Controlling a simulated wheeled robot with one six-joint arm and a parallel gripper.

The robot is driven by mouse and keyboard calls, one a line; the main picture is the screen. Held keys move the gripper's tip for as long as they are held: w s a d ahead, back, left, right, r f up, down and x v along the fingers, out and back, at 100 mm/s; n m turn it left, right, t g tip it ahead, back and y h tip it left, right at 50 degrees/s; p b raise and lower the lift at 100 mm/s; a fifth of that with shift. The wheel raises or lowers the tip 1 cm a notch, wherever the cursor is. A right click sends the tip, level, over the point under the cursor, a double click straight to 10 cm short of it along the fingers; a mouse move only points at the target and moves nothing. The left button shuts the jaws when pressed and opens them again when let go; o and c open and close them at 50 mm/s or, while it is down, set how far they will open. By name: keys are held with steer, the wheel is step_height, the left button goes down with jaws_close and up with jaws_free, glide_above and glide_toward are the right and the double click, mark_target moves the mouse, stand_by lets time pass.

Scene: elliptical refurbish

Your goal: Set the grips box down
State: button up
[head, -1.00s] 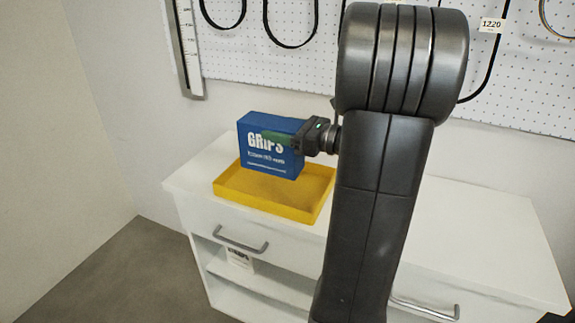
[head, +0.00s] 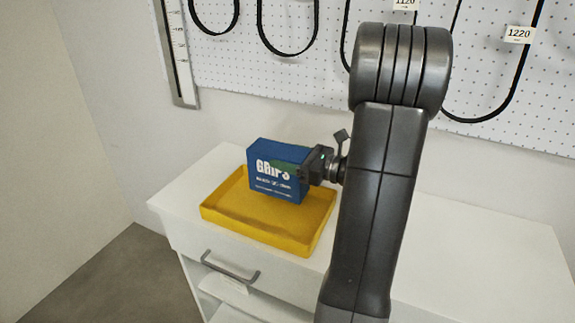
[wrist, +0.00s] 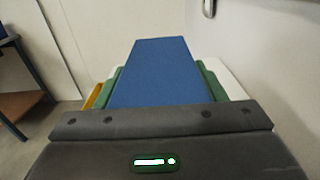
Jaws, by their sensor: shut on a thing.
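The blue grips box (head: 277,171) stands upright over the back part of the yellow tray (head: 250,232), its white lettering facing the head camera. Whether its underside touches the tray floor I cannot tell. In the wrist view the box (wrist: 155,75) fills the middle between the green fingers, and a yellow strip of the tray (wrist: 93,95) shows at the left.
The tray lies on a white cabinet top (head: 455,235), clear to the right of my arm. A pegboard (head: 290,85) with hanging black belts is on the wall behind. A drawer handle (head: 230,270) juts from the cabinet front.

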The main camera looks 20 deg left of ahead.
steer(key=shift+f, duration=1.1)
steer(key=shift+f+b, duration=0.2)
steer(key=shift+b, duration=0.15)
steer(key=o, duration=1.1)
steer(key=shift+o, duration=0.2)
steer(key=shift+r, duration=0.1)
steer(key=shift+r, duration=0.1)
steer(key=shift+r+p, duration=0.15)
steer(key=shift+p, duration=0.4)
steer(key=s+d+b, duration=0.1)
steer(key=d+b, duration=0.1)
steer(key=d, duration=1)
steer(key=shift+s+b, duration=0.3)
steer(key=shift+b, duration=0.05)
